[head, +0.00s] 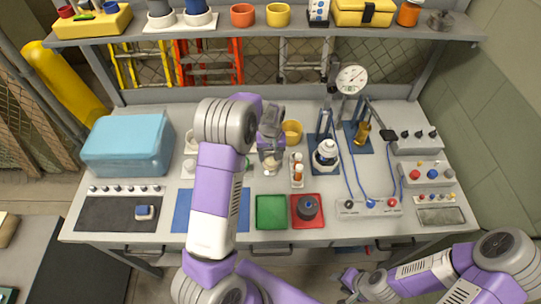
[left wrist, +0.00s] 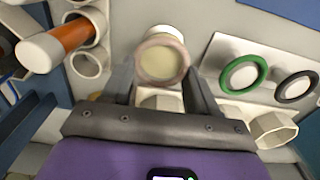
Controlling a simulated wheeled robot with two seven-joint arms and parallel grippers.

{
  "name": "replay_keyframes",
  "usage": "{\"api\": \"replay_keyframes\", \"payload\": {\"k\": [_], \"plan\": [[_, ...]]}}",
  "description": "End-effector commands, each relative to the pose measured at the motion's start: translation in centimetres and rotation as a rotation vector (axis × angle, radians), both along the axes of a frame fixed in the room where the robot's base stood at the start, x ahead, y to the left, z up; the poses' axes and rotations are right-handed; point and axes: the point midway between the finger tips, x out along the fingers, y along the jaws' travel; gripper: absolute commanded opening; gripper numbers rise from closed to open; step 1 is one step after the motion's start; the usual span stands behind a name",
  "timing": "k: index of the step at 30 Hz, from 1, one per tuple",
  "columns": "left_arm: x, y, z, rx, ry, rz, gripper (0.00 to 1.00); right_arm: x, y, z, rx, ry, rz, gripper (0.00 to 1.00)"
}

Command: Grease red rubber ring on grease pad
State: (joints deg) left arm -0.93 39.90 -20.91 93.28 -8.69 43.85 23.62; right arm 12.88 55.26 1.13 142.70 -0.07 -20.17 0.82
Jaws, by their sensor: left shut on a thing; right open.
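My left gripper (head: 270,160) points down at the back middle of the bench, partly hidden by my own left arm. In the left wrist view its fingers are shut on a pale round piece (left wrist: 160,62) with a dull pinkish ring around its near face. I cannot tell for sure that this is the red rubber ring. A green ring (left wrist: 243,75) and a black ring (left wrist: 297,87) sit around white pegs beside it. A grey pad in a light frame (head: 441,216) lies at the front right; it may be the grease pad. My right gripper (head: 349,279) is open and empty, before the bench's front edge.
A small rack with orange-banded vials (head: 297,171) stands just right of my left gripper.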

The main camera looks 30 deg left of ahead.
Motion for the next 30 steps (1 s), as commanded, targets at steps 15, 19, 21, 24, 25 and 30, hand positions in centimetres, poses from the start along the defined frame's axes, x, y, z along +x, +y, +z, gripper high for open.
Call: {"api": "replay_keyframes", "payload": {"k": [15, 19, 21, 24, 25, 30], "plan": [[0.0, 0.1, 4.6, 0.002, -0.001, 0.002, 0.32, 0.0, 0.0, 3.3, 0.0, 0.0, 0.0, 0.43], [0.0, 0.2, 5.0, 0.002, -0.001, 0.002, 0.32, 0.0, 0.0, 3.5, 0.0, 0.0, 0.0, 0.43], [0.0, 0.2, 4.9, 0.002, -0.001, 0.002, 0.32, 0.0, 0.0, 3.5, 0.0, 0.0, 0.0, 0.43], [0.0, 0.2, 4.9, 0.002, -0.001, 0.002, 0.32, 0.0, 0.0, 3.4, 0.0, 0.0, 0.0, 0.43], [0.0, 0.2, 4.9, 0.002, -0.001, 0.002, 0.32, 0.0, 0.0, 3.4, 0.0, 0.0, 0.0, 0.43], [0.0, 0.2, 4.9, 0.002, -0.001, 0.002, 0.32, 0.0, 0.0, 3.4, 0.0, 0.0, 0.0, 0.43]]}}
